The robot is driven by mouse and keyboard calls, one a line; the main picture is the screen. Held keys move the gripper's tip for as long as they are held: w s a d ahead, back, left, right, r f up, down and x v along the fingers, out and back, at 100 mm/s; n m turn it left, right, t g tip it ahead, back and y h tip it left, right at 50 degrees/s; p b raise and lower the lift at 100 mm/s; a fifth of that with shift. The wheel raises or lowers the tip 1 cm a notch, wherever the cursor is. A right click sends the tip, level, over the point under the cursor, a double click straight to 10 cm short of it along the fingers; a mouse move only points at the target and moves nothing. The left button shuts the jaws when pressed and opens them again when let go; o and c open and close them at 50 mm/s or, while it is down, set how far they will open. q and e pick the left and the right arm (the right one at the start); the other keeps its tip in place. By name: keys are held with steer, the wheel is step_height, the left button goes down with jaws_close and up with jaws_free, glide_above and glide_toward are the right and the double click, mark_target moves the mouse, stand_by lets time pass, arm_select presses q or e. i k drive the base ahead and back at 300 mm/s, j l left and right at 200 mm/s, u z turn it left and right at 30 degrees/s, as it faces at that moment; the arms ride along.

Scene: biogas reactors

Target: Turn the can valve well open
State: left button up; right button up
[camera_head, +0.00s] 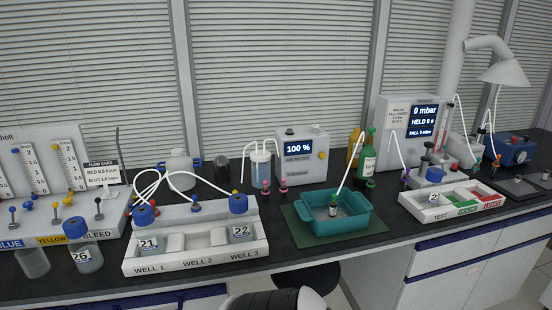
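No part is clearly marked as the can valve, and I cannot tell which it is. A dark canister (222,171) stands at the back left of the grey meter. Small coloured knobs (56,211) stand in front of the flow panel at the left.
A white rack (196,266) marked WELL 1 to 3 holds bottles 21 and 22. A teal tub (341,222) sits on a green mat. A grey meter (303,171) reads 100 %. A white tester (389,112) reads 0 mbar. Bottle 26 (86,256) stands near the left front edge.

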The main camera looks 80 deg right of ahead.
mark_target(371, 130)
steer(key=z, duration=3.4)
